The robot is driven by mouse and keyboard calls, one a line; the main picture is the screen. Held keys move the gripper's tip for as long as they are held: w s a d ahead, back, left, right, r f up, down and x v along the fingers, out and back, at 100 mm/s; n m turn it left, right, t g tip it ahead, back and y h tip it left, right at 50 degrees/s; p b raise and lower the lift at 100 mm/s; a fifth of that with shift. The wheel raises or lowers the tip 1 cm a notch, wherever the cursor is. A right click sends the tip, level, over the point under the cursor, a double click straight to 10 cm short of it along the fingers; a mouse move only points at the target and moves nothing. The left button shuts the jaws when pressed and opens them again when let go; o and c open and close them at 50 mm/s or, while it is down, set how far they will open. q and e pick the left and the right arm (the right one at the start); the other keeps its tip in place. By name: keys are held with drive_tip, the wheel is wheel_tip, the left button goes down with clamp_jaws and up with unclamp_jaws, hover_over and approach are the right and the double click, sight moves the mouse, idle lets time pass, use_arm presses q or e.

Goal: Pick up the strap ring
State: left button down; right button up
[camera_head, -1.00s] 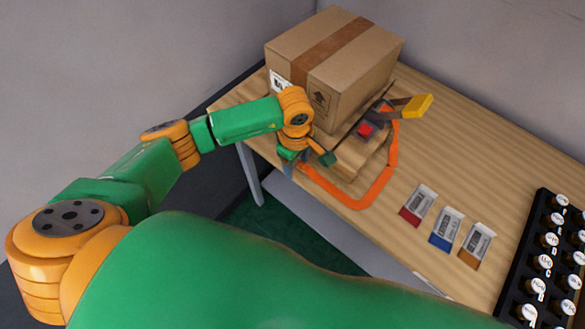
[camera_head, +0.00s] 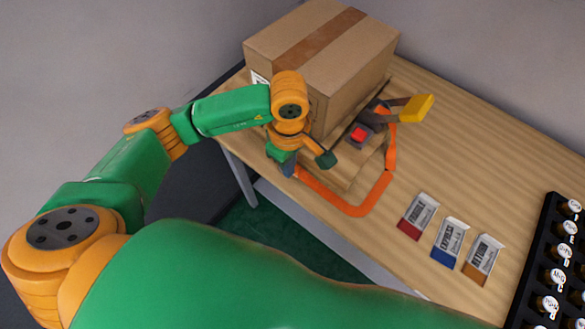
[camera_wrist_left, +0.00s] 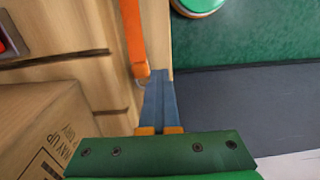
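The orange strap (camera_head: 350,208) lies in a loop on the table, around the front of the wooden pallet. Its near end is at the table's front-left edge. In the left wrist view, the small, pale strap ring (camera_wrist_left: 141,82) is at the end of the strap (camera_wrist_left: 134,40). My left gripper (camera_head: 289,168) points down beside this end. In the left wrist view its grey-blue fingers (camera_wrist_left: 160,85) lie side by side with no clear gap, just right of the ring. I cannot see any of the ring between them. My right gripper is not in view.
A cardboard box (camera_head: 318,50) sits on the pallet (camera_head: 345,172) close to my left wrist.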

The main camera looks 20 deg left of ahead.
use_arm(q)
drive_tip(key=s+r+b, duration=0.4)
drive_tip(key=s+r, duration=0.4)
drive_tip(key=s, duration=0.4)
drive_tip(key=shift+s+d+r, duration=0.15)
drive_tip(key=shift+s+r, duration=0.15)
drive_tip(key=shift+r, duration=0.05)
drive_tip(key=shift+c, duration=1.6)
unclamp_jaws()
drive_tip(key=shift+w, duration=0.1)
